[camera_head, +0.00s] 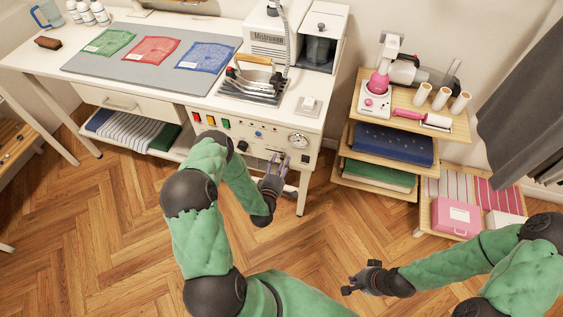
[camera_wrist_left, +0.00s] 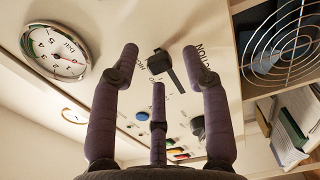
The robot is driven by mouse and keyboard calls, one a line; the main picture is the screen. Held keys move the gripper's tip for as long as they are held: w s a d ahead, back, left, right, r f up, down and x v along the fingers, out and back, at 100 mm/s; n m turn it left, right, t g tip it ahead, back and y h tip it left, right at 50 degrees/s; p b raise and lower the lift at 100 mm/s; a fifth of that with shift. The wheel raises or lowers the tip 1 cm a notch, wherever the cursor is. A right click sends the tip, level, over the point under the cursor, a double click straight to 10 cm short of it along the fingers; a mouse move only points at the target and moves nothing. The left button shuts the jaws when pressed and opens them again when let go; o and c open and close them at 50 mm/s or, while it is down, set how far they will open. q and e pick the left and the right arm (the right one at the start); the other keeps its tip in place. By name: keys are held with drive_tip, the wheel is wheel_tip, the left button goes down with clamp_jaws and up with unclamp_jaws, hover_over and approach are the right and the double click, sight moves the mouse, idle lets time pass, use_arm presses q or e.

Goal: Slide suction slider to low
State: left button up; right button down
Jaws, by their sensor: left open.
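The suction slider (camera_wrist_left: 172,71) is a black knob on the pale front panel (camera_wrist_left: 215,60), with printed lettering around it that is partly covered. In the left wrist view it stands between the fingertips of my left gripper (camera_wrist_left: 160,60), which is open, with no visible grip on it. The slider's setting is not readable. In the head view my left gripper (camera_head: 276,162) is in front of the right part of the panel and hides the slider area. My right gripper (camera_head: 356,287) is over the floor, far from the panel; whether it is open is unclear.
A round gauge (camera_wrist_left: 54,51) is beside the slider. A blue button (camera_wrist_left: 142,116), a dark knob (camera_wrist_left: 197,126) and coloured switches (camera_wrist_left: 177,151) share the panel. A wire guard (camera_wrist_left: 285,45) is at right. An iron (camera_head: 253,78) stands on the worktop. A shelf (camera_head: 390,130) stands right; floor is open.

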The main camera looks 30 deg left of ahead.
sight(266, 149)
use_arm(q)
drive_tip(key=shift+w+a, duration=0.15)
drive_tip(key=shift+w, duration=0.45)
clamp_jaws()
drive_tip(key=a, duration=0.2)
drive_tip(key=s+a, duration=0.1)
drive_tip(key=a, duration=0.2)
drive_tip(key=a+b, duration=0.1)
drive_tip(key=a, duration=0.1)
drive_tip(key=shift+s+a+r, duration=0.15)
drive_tip(key=shift+s+a, duration=0.05)
drive_tip(key=shift+s, duration=0.05)
unclamp_jaws()
drive_tip(key=shift+a, duration=0.1)
drive_tip(key=shift+s, duration=0.1)
